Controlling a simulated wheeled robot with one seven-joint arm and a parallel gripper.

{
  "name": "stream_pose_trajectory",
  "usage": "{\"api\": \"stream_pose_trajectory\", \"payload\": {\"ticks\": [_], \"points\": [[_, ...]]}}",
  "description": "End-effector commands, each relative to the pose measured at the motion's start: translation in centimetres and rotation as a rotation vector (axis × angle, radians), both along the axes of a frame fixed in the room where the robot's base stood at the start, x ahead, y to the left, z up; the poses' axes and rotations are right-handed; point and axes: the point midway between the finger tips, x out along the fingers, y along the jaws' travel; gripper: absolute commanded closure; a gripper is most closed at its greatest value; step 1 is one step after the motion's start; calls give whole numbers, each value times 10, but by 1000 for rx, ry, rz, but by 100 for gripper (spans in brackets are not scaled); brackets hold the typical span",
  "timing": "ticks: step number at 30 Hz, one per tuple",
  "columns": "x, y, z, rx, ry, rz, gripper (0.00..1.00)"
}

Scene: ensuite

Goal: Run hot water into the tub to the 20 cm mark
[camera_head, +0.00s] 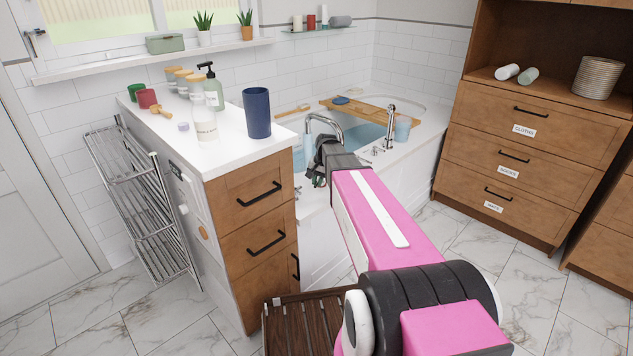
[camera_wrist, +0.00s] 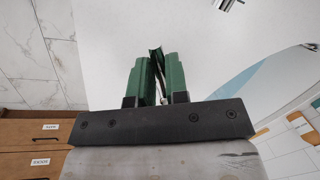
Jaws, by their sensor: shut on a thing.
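The white tub (camera_head: 425,132) stands along the back wall, with bluish water (camera_head: 366,134) in it. A curved chrome spout (camera_head: 326,121) rises from its near rim, and small chrome fittings (camera_head: 376,150) sit to the right. My gripper (camera_head: 318,172) is at the near rim, just below the spout. In the wrist view its green fingers (camera_wrist: 156,68) are close together over the white rim (camera_wrist: 215,55). A small pale part shows between them, apparently a tap handle, mostly hidden. I cannot make out a 20 cm mark or a running stream.
A wooden board (camera_head: 372,108) lies across the tub. A white-topped cabinet (camera_head: 225,150) with a blue cup (camera_head: 257,112) and bottles stands left of my arm. A slatted wooden piece (camera_head: 290,325) is on the floor. Drawers (camera_head: 515,125) stand right; marble floor between is clear.

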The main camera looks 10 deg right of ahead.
Motion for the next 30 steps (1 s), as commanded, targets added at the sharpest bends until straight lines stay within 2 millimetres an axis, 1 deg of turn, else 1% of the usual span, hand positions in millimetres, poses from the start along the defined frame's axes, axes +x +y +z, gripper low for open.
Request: {"api": "stream_pose_trajectory", "payload": {"ticks": [15, 24, 30], "points": [[-4, -27, 0, 1, 0, 460, 100], [0, -43, 1, 0, 1, 737, 100], [3, -51, 1, 1, 0, 890, 100]]}}
